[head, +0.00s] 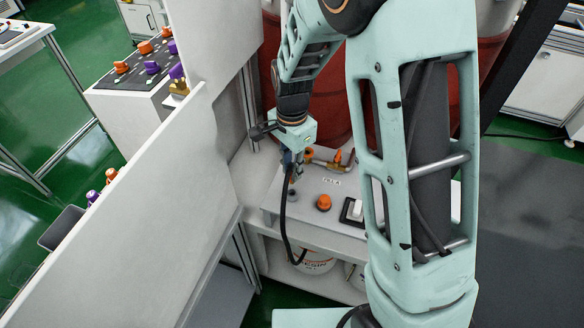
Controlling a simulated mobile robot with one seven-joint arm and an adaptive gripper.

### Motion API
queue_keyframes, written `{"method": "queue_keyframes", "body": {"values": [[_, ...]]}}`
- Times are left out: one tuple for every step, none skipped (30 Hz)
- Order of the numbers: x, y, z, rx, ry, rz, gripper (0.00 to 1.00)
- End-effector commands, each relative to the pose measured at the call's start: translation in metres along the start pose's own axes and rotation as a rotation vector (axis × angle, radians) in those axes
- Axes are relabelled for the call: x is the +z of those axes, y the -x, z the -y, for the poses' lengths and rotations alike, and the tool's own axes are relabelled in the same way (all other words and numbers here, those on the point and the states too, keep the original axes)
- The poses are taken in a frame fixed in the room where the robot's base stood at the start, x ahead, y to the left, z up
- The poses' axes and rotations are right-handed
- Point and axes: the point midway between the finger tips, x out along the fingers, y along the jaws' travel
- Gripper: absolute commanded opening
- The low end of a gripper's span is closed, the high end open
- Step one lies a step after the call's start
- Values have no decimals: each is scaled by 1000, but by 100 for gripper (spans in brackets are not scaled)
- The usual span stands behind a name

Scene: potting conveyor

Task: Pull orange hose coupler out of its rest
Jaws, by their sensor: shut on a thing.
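My gripper (293,168) hangs over the white box-like unit at the middle of the head view, fingers pointing down. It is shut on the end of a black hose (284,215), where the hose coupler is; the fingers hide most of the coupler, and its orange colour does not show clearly. The hose curves down from the fingers past the unit's front edge. A round orange piece (324,202) sits on the unit's top, right of and nearer than the gripper. I cannot tell whether the held coupler still touches a rest.
A brass pipe with an orange-handled valve (338,157) stands just behind the gripper. A white switch (355,209) is on the right of the unit. A tall pale panel (130,215) closes off the left. Red drums stand behind. White buckets (312,262) are below.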

Motion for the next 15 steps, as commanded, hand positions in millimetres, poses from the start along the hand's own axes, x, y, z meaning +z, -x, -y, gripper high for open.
{"method": "queue_keyframes", "body": {"values": [[0, 0, 0, 0, 0, 0, 0], [0, 0, 0, 0, 0, 0, 0], [0, 0, 0, 0, 0, 0, 0], [0, 0, 0, 0, 0, 0, 0], [0, 0, 0, 0, 0, 0, 0], [0, 0, 0, 0, 0, 0, 0], [0, 0, 0, 0, 0, 0, 0], [0, 0, 0, 0, 0, 0, 0], [0, 1, 0, 0, 0, 0, 0], [0, 2, 0, 0, 0, 0, 0], [0, 2, 0, 0, 0, 0, 0], [0, 4, 0, -1, 0, 0, 0], [0, 5, 0, -1, 0, 0, 0], [0, 6, 0, -1, 0, 0, 0], [0, 8, 0, -1, 0, 0, 0]]}}
